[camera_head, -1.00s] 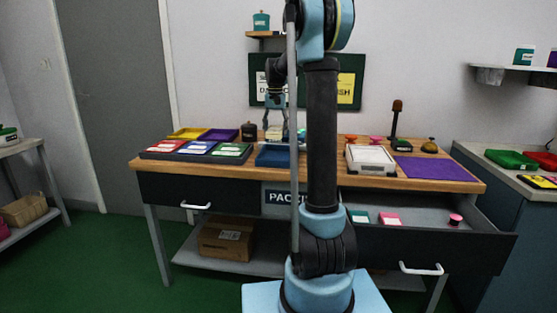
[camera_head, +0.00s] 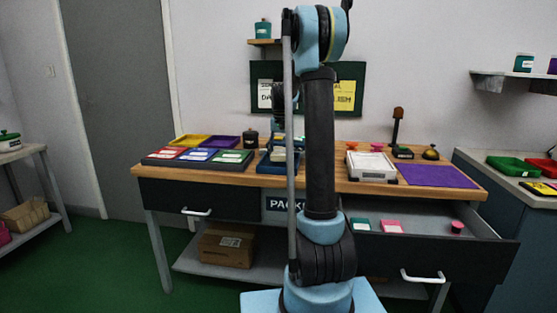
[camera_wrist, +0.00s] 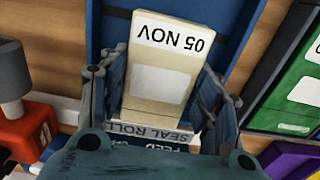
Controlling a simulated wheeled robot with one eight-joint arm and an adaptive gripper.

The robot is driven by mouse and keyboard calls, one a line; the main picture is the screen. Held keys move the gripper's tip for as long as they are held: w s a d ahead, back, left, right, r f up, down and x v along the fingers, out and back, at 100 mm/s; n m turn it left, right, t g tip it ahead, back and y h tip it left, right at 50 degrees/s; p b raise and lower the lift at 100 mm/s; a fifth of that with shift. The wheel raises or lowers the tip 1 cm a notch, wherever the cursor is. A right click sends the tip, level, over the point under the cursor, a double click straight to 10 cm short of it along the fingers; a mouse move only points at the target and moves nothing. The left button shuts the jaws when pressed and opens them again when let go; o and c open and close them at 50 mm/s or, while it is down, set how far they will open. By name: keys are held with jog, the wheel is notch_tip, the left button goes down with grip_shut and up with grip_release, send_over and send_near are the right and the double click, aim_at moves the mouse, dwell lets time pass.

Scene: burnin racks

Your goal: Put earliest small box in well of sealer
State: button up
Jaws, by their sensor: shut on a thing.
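A cream small box (camera_wrist: 170,60) with a label reading "05 NOV" is between the fingers of my gripper (camera_wrist: 165,88) in the wrist view. The fingers are shut on its two sides. Behind the box is a blue body (camera_wrist: 205,15), and a strip reading "SEAL ROLL" (camera_wrist: 150,132) lies beyond its lower end, so this looks like the sealer. I cannot tell whether the box touches the well floor. In the head view the blue sealer (camera_head: 267,167) sits mid-table, with my gripper (camera_head: 279,143) above it, partly hidden by my arm.
Red, blue and green trays (camera_head: 197,157) stand left of the sealer, with yellow and purple trays behind. A white device (camera_head: 371,167) and a purple mat (camera_head: 437,176) are on the right. An open drawer (camera_head: 430,235) juts out at front right.

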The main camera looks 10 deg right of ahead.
aim_at(280, 151)
jog(key=shift+f, duration=1.45)
jog(key=o, duration=1.1)
